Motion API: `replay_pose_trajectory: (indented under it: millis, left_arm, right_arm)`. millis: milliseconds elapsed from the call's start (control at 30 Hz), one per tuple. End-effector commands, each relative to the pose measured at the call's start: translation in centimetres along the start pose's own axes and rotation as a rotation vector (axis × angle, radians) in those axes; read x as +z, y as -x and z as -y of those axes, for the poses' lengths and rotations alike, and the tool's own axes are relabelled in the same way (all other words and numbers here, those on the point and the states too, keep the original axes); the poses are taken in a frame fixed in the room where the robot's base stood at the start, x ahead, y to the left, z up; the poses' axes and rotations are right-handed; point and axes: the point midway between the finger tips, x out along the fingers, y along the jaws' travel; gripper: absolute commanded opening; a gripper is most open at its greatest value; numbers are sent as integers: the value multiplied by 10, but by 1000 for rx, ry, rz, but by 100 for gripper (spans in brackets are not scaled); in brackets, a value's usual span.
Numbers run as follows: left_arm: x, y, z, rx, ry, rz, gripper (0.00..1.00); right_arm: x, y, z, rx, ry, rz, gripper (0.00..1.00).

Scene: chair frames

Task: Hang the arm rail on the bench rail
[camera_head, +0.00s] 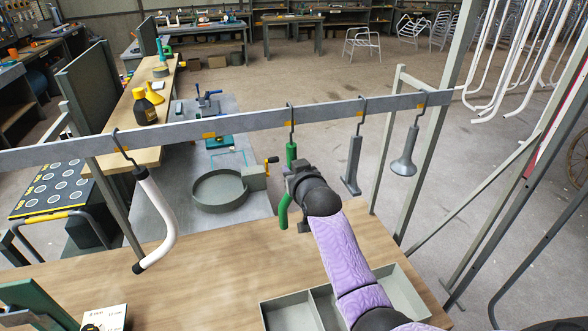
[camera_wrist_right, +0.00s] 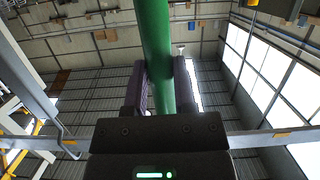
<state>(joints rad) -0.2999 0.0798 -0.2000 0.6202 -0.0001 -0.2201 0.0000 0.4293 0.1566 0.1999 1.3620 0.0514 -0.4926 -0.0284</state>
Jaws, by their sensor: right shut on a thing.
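The green arm rail (camera_head: 291,152) stands upright below the grey bench rail (camera_head: 235,120). A dark hook (camera_head: 290,118) at its top reaches the bench rail's upper edge. I cannot tell whether the bench rail bears its weight. My right gripper (camera_head: 290,180) is shut around the green tube, hiding its middle; the curved lower end shows beneath. In the right wrist view the green tube (camera_wrist_right: 158,50) runs between the two dark fingers (camera_wrist_right: 155,88). The bench rail (camera_wrist_right: 270,138) crosses behind the gripper there. My left gripper is not in view.
A white tube with black ends (camera_head: 158,215), a grey bar (camera_head: 353,160) and a grey funnel-shaped piece (camera_head: 405,155) hang from the bench rail. A grey divided tray (camera_head: 288,312) lies on the wooden bench (camera_head: 215,270). The bench's middle left is clear.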

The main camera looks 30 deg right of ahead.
Motion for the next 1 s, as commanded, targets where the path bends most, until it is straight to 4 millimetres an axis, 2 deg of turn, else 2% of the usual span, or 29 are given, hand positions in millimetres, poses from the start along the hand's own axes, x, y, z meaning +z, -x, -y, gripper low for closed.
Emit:
replay_pose_trajectory:
  millis: [200,233,400,1000]
  left_arm:
    - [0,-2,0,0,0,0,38]
    - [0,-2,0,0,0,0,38]
    - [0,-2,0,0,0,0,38]
    - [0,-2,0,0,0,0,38]
  right_arm:
    - [2,-1,0,0,0,0,0]
    - [2,-1,0,0,0,-1,40]
    - [2,-1,0,0,0,0,75]
    - [2,-1,0,0,0,0,75]
